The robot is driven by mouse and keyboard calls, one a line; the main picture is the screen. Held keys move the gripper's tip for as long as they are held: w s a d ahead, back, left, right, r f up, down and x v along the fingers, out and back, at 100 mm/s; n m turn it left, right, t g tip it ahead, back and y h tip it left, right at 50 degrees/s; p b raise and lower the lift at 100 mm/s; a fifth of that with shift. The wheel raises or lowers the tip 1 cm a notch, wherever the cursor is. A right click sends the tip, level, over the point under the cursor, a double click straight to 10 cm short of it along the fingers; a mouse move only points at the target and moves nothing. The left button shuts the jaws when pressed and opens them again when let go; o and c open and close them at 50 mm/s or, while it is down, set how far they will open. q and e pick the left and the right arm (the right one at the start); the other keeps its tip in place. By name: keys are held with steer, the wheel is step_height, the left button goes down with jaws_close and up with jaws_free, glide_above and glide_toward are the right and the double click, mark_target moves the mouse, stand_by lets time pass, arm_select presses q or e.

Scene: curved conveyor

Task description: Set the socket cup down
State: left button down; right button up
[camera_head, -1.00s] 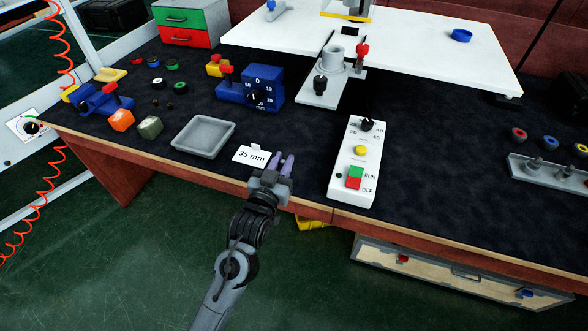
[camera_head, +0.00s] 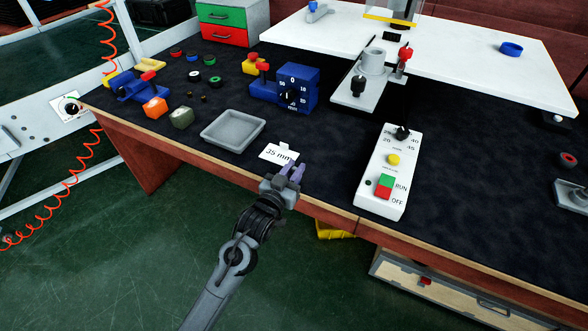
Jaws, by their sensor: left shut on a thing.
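My left gripper (camera_head: 292,172) comes up from the bottom and is over the front edge of the bench, close to the white "35 mm" card (camera_head: 277,154). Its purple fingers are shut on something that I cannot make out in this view. I cannot pick out the socket cup for certain. A grey hollow cup (camera_head: 374,61) stands upright on a light grey plate fixture (camera_head: 366,93) towards the back, well apart from the gripper. My right gripper is not in view.
A grey square tray (camera_head: 233,130) lies left of the card. A white control box (camera_head: 393,172) with RUN and OFF buttons stands to the right. A blue dial block (camera_head: 290,91) is behind. Small coloured parts lie at the left.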

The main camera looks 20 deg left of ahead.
arm_select(q)
steer(key=c, duration=1.4)
jaws_free()
steer(key=shift+f, duration=0.1)
steer(key=o, duration=0.4)
